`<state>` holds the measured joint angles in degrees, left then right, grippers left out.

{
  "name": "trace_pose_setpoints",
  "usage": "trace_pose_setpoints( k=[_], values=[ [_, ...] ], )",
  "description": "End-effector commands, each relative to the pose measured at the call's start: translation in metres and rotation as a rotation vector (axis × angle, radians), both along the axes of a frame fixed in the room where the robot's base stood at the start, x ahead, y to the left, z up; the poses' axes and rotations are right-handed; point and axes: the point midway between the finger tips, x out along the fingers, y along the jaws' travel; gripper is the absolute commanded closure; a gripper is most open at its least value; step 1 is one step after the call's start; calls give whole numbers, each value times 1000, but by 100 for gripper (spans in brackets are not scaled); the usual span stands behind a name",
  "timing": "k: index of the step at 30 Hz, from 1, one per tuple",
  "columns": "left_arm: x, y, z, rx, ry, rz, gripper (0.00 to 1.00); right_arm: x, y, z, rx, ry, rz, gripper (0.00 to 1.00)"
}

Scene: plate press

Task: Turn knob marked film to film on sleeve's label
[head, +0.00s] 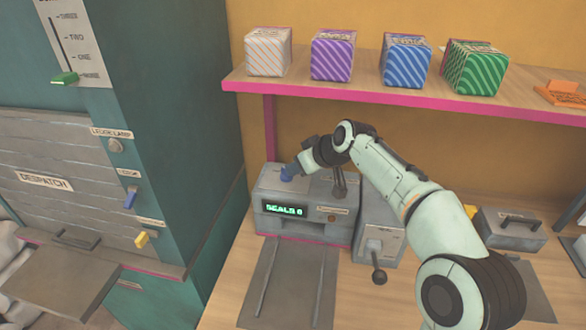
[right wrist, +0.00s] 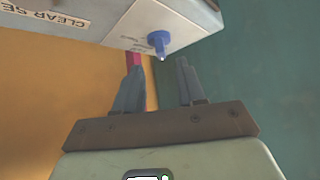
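A grey press (head: 275,190) with a green display reading "SEALS 0" stands on the wooden counter. A blue knob (head: 287,174) sits on its top at the left; in the right wrist view the blue knob (right wrist: 158,41) stands out beside a small label too small to read. I cannot confirm that it is marked film. My right gripper (head: 297,169) is close to the knob. In the right wrist view the right gripper (right wrist: 158,78) is open and empty, with the knob beyond and between its fingertips, not gripped. I cannot identify a sleeve or its label. My left gripper is out of view.
Striped orange (head: 268,52), purple (head: 333,55), blue (head: 405,61) and green (head: 474,68) boxes stand on a pink-edged shelf (head: 330,92) above. A teal cabinet (head: 180,90) rises close left of the press. A lever unit (head: 377,240) stands right of it.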

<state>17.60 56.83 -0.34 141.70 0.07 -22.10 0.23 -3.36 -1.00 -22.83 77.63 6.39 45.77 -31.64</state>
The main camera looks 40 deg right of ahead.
Motion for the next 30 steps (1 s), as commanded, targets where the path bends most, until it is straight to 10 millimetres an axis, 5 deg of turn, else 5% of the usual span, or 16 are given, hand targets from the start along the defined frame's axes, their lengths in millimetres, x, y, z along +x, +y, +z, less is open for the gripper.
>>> trace_pose_setpoints(
  k=[12, 30],
  values=[
    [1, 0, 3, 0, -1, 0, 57, -53, 0, 53, -1, -1, 1, 61],
    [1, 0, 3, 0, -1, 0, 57, -57, 1, 57, -1, 0, 1, 61]
  ],
)
